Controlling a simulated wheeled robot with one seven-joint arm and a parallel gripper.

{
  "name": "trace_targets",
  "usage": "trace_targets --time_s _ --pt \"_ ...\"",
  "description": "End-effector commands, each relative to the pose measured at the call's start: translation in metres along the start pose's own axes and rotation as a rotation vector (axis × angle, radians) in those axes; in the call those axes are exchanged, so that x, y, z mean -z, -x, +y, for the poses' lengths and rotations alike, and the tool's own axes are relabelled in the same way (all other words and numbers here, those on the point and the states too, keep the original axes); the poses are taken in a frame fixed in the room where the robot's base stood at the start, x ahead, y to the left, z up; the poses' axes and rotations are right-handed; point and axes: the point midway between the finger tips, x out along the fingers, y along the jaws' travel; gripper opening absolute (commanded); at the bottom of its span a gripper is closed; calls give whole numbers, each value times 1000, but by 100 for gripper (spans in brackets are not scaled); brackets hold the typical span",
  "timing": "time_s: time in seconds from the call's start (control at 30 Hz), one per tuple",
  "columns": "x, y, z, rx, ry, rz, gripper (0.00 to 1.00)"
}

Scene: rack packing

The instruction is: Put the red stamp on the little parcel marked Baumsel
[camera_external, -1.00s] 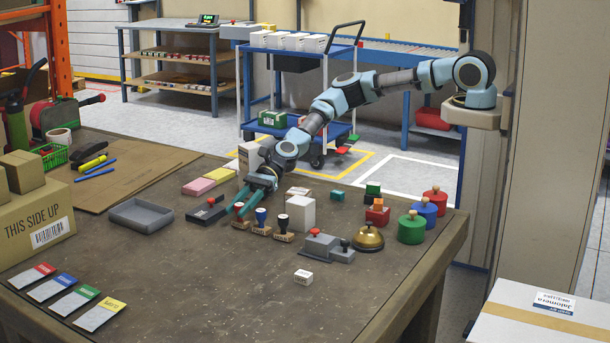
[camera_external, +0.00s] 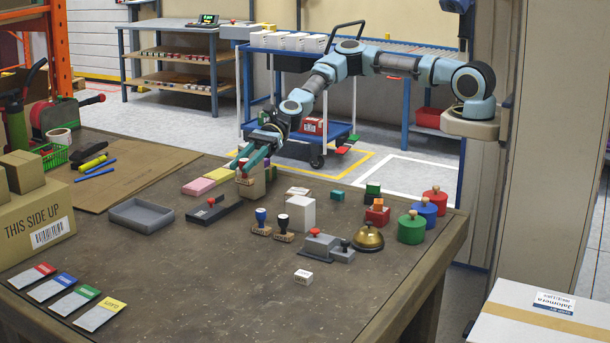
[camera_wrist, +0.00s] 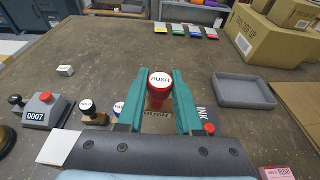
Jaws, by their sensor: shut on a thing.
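My gripper (camera_external: 244,167) is shut on the red stamp (camera_external: 246,179), holding it above the table's far side. In the wrist view the stamp's red handle (camera_wrist: 158,94) stands between my gripper's teal fingers (camera_wrist: 159,100), its white cap reading RUSH. A blue stamp (camera_external: 261,222) and a black stamp (camera_external: 283,228) stand on the table.
A black ink pad (camera_external: 213,209) lies open-side unclear, near a grey tray (camera_external: 141,215). A taller white box (camera_external: 301,212), a grey numbering device (camera_external: 326,246) and a brass bell (camera_external: 368,237) stand to the right. The front middle of the table is mostly clear.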

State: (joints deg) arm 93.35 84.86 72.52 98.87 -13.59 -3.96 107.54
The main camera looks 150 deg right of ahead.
Motion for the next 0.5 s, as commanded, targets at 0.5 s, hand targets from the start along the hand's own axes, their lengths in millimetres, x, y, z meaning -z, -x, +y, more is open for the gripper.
trace_targets --time_s 0.5 --pt "21 161 44 -40 14 3 0"
